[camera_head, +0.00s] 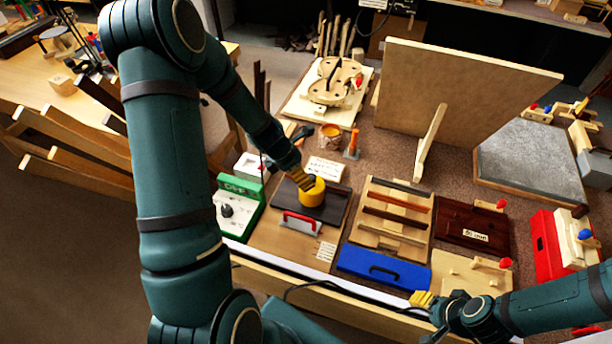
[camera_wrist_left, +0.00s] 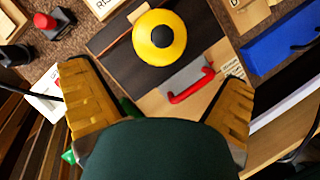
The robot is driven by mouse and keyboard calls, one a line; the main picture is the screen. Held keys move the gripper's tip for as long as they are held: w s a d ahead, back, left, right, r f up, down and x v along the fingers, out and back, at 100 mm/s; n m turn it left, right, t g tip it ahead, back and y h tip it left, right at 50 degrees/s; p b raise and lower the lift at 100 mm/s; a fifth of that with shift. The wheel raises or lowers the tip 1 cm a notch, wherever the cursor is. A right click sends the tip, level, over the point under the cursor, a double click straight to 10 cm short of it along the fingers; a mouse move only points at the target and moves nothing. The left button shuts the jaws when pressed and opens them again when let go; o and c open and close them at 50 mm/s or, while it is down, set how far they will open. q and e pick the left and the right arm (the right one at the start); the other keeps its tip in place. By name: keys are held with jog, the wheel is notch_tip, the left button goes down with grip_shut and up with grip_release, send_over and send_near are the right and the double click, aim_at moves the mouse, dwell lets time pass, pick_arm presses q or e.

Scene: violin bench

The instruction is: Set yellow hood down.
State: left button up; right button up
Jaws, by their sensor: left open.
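The yellow hood (camera_head: 312,192) is a short round cap on a dark board (camera_head: 338,208) on the bench. In the left wrist view the hood (camera_wrist_left: 159,52) shows its round top with a black centre, and it appears to rest upright on the dark board. My left gripper (camera_head: 300,179) is just above and beside the hood on its left. In the left wrist view its two ridged yellow fingers (camera_wrist_left: 155,80) are wide apart with nothing between them; the hood lies beyond their tips. My right gripper (camera_head: 424,299) is low at the bench's front edge, its finger gap unclear.
A grey block with a red handle (camera_head: 300,222) lies close in front of the hood. A green box with a dial (camera_head: 238,206) stands left, a blue case (camera_head: 383,267) front right, and a slatted wooden rack (camera_head: 391,220) right. A tall panel (camera_head: 467,92) stands behind.

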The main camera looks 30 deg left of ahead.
jog(key=shift+r, duration=0.45)
pick_arm(q)
jog(key=s+d+f+m, duration=0.2)
jog(key=s+d+m, duration=0.2)
jog(key=d+m, duration=0.4)
jog(key=s+d+f+m+g+h, duration=0.1)
jog(key=s+d+f+m, duration=0.2)
jog(key=d+m, duration=0.5)
jog(key=s+d+f+m+g, duration=0.1)
jog(key=s+d+f+m, duration=0.2)
jog(key=s+d+m, duration=0.2)
jog(key=shift+s+d+f+m, duration=0.1)
jog(key=shift+d+m, duration=0.4)
jog(key=shift+m, duration=0.65)
jog(key=shift+s+d+m, duration=0.1)
jog(key=shift+d+m, duration=0.35)
jog(key=shift+m, duration=0.75)
jog(key=shift+d+f+m, duration=0.1)
jog(key=shift+d+m, duration=0.4)
jog(key=shift+m, duration=0.65)
jog(key=f+b, duration=0.1)
jog(key=f, duration=0.1)
jog(key=f+b, duration=0.1)
jog(key=shift+s+h+b, duration=0.25)
jog(key=shift+h+b, duration=0.05)
pick_arm(e)
jog(key=f, duration=0.3)
jog(key=shift+s+f, duration=0.1)
jog(key=shift+s, duration=0.2)
